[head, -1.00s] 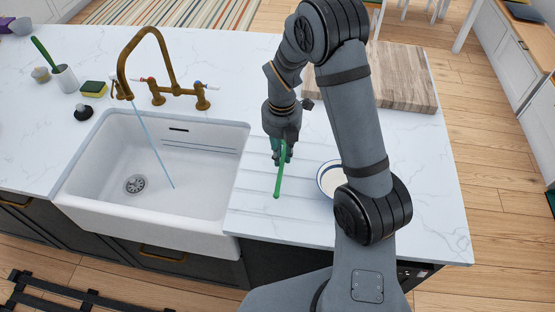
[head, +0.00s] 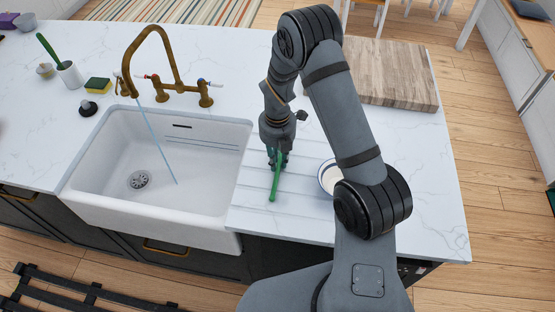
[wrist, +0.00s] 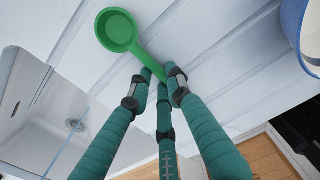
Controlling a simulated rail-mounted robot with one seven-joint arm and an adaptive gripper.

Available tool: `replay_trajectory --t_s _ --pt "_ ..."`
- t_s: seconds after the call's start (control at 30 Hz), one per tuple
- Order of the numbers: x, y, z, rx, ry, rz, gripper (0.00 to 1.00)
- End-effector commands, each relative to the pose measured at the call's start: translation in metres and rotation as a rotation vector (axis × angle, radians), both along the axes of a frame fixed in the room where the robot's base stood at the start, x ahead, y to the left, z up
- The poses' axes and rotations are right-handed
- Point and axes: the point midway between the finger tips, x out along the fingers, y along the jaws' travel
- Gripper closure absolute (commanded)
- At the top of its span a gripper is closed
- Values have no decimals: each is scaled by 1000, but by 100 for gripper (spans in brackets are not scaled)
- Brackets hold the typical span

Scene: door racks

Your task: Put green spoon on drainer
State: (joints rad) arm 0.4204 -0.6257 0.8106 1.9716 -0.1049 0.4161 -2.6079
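The green spoon (head: 274,185) is in my gripper (head: 277,163) over the grooved drainer (head: 245,210), right of the sink. In the wrist view its round bowl (wrist: 117,30) points to the upper left. Its handle runs between the teal fingertips of my gripper (wrist: 157,80), which are closed in around it. In the head view the handle end points to the front of the counter, and the bowl is hidden by the gripper. I cannot tell whether the spoon touches the drainer or hangs just above it.
A blue-rimmed white bowl (head: 327,178) stands close on the right, partly behind my arm. The white sink (head: 205,195) with a brass faucet (head: 170,75) is on the left. A wooden board (head: 400,80) lies at the back right.

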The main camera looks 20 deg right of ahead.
Motion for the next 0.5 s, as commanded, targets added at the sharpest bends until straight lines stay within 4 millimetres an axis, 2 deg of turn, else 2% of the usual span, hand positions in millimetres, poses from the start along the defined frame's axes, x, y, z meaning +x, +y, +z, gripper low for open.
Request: replay_trajectory --t_s 0.3,0.5 --pt "0 0 1 0 0 0 64" --pt "0 0 1 0 0 0 64"
